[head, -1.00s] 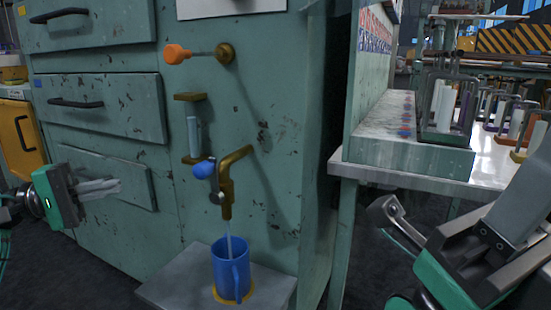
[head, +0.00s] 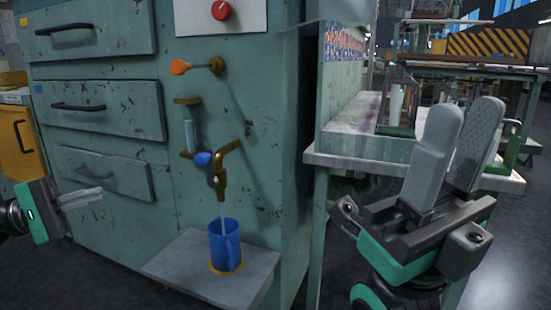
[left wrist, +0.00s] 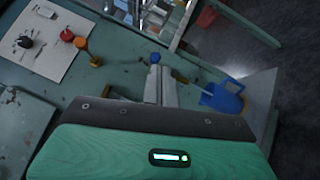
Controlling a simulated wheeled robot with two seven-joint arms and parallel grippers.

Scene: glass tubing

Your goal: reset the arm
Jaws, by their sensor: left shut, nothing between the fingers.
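My left gripper (head: 101,193) is shut and empty at the left of the head view, in front of the cabinet drawers and apart from them. In the left wrist view its closed fingers (left wrist: 160,82) point toward the cabinet front. My right gripper (head: 467,104) is raised at the right, its two grey fingers pointing up with a gap between them and nothing held. A brass tap (head: 221,180) with a blue knob (head: 203,158) runs a thin stream of water into a blue mug (head: 219,245). Both grippers are clear of the tap and mug.
The mug stands on a grey shelf (head: 176,265) on the green cabinet (head: 263,185). An orange-knobbed lever (head: 180,67) and a red knob (head: 221,10) are above. A workbench (head: 350,145) with racks stands behind my right gripper. Dark floor lies between the shelf and bench.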

